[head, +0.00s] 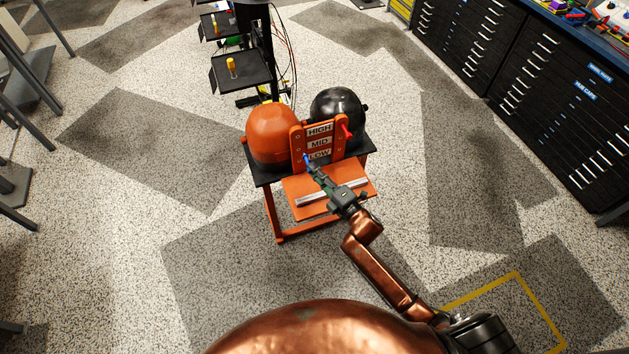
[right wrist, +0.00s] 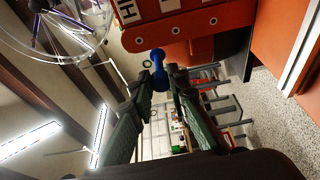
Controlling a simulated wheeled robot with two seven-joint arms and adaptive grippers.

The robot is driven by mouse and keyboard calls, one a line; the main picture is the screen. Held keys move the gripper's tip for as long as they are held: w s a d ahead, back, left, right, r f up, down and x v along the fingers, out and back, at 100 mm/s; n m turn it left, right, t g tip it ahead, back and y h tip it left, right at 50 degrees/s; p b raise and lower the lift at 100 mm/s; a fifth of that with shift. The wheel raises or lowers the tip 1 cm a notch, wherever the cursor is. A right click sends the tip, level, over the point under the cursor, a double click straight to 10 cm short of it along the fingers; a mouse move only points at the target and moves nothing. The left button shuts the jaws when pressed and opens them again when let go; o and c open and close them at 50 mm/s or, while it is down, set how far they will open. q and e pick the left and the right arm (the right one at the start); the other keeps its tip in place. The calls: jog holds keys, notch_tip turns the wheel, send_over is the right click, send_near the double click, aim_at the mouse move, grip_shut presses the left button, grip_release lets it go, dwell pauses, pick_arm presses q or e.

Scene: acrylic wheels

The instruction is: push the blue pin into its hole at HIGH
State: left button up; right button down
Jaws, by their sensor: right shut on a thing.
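An orange stand (head: 297,143) carries the labels HIGH (head: 319,130), MID and LOW. In the right wrist view its orange side plate (right wrist: 195,42) shows three round holes in a row, with the HIGH hole (right wrist: 139,40) at the left end. My right gripper (head: 311,167) is shut on the blue pin (head: 306,158). In the right wrist view the blue pin (right wrist: 158,62) sits between the fingertips, its rounded end toward the plate, around the HIGH and MID holes. Whether it touches the plate, I cannot tell. My left gripper is out of view.
A red pin (head: 347,132) sticks out of the stand's other upright. An orange dome (head: 271,135) and a black dome (head: 338,110) stand behind the plates. A dark shelf rack (head: 240,72) stands behind, and dark drawer cabinets (head: 545,85) at right.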

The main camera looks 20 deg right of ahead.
jog(key=r, duration=0.3)
jog(key=shift+s+a+r, duration=0.1)
jog(key=shift+s, duration=0.15)
jog(key=shift+p, duration=0.3)
jog(key=shift+w+a+b, duration=0.1)
jog(key=shift+w+b, duration=0.25)
jog(key=shift+w, duration=2.15)
jog(key=shift+w, duration=1.1)
jog(key=c, duration=1.8)
grip_release()
jog(key=shift+o, duration=0.2)
jog(key=v, duration=1.2)
